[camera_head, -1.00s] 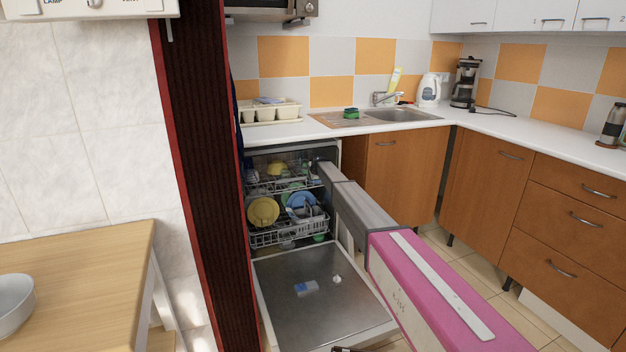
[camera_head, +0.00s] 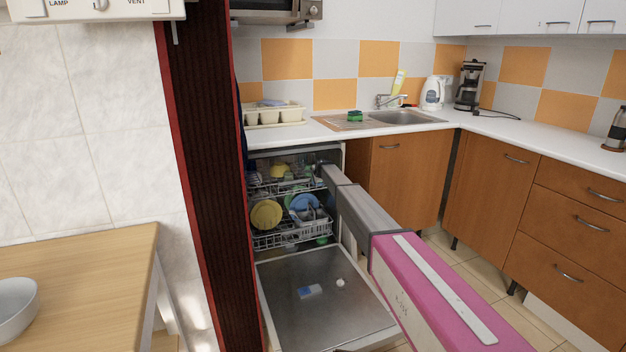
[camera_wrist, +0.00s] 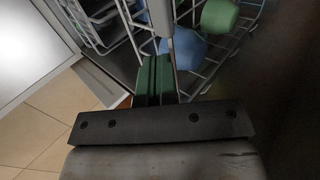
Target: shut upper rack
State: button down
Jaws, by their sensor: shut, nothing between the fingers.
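The dishwasher stands under the counter with its door (camera_head: 325,298) folded down flat. Its upper rack (camera_head: 270,183) is in the upper part of the opening and holds a yellow item and other dishes. My gripper (camera_head: 322,168) is at the right end of the upper rack, partly hidden by my own arm. In the wrist view my gripper (camera_wrist: 160,70) is shut and empty, close to white rack wires (camera_wrist: 205,60). A green cup (camera_wrist: 219,16) and a blue dish (camera_wrist: 186,48) sit among the wires. I cannot tell whether the fingers touch the rack.
The lower rack (camera_head: 285,238) holds a yellow plate (camera_head: 266,214), a blue plate and other dishes. A dark red panel (camera_head: 203,180) stands close on the left. A wooden table (camera_head: 85,285) is at the lower left. Cabinets (camera_head: 400,180) line the right.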

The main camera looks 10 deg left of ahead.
jog(key=s+d+f+v, duration=0.1)
jog(key=f+v, duration=0.1)
jog(key=v, duration=1)
jog(key=s+d+f+n+g+h, duration=0.15)
jog(key=s+d+f, duration=0.25)
jog(key=s+d, duration=0.6)
jog(key=s+d+f+n+g+h, duration=0.1)
jog(key=s+d+f+n, duration=0.2)
jog(key=s+d, duration=0.6)
jog(key=s+d+f+n+g+h, duration=0.15)
jog(key=s+d+f, duration=0.4)
jog(key=s, duration=0.75)
jog(key=s+d+n+g, duration=0.1)
jog(key=s+d+n, duration=0.1)
jog(key=s+d, duration=0.3)
jog(key=s+d+n+g, duration=0.1)
jog(key=s+d, duration=0.4)
jog(key=s, duration=0.9)
jog(key=s+d+n+g, duration=0.2)
jog(key=s+d, duration=0.3)
jog(key=s, duration=0.5)
jog(key=shift+d+f+n+h, duration=0.35)
jog(key=shift+n+h, duration=0.05)
jog(key=shift+s, duration=0.1)
